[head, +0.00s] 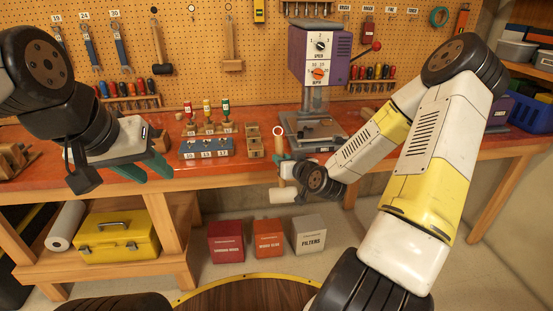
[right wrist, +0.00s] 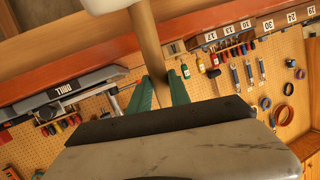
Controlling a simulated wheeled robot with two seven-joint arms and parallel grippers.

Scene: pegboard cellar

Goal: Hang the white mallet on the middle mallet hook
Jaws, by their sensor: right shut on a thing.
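The white mallet hangs head down from my right gripper (head: 285,172). In the right wrist view the green fingers (right wrist: 160,92) are shut on the wooden handle (right wrist: 147,42), with the white head (right wrist: 105,5) cut off at the top edge. On the pegboard, the middle mallet hook (head: 191,9) is bare, between a dark-headed mallet (head: 161,69) and a wooden-headed mallet (head: 232,65). My left gripper (head: 147,172) is open and empty at the bench front.
Wrenches hang at the left. A yellow toolbox (head: 117,234) and several boxes (head: 269,245) are below.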

